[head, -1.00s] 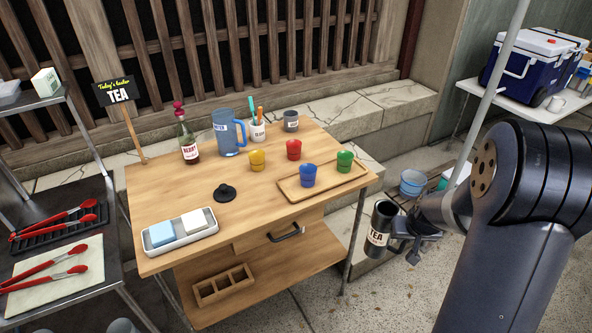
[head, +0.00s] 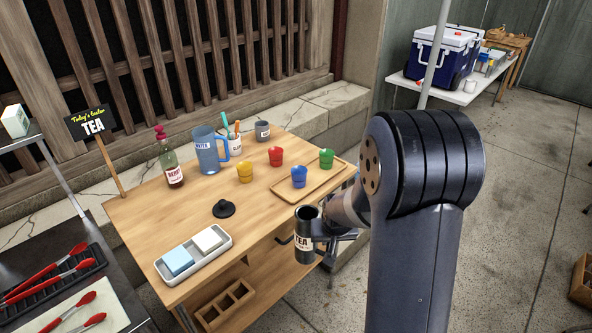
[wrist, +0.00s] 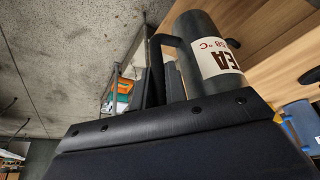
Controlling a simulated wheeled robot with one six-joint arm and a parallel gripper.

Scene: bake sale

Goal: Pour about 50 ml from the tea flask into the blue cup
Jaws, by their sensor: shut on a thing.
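The dark tea flask (head: 304,245), with a white TEA label, is held upright and uncapped in my gripper (head: 322,238), off the front right edge of the table. The flask also shows close up in the wrist view (wrist: 199,45), beside a gripper finger. The blue cup (head: 299,177) stands upright on the wooden tray (head: 318,188), behind the flask and apart from it. The inside of the blue cup is too small to make out. The black lid (head: 224,209) lies on the table.
A green cup (head: 326,159) shares the tray. Red (head: 276,156) and yellow (head: 244,173) cups stand left of it. A white dish with sponges (head: 226,240) sits at the front.

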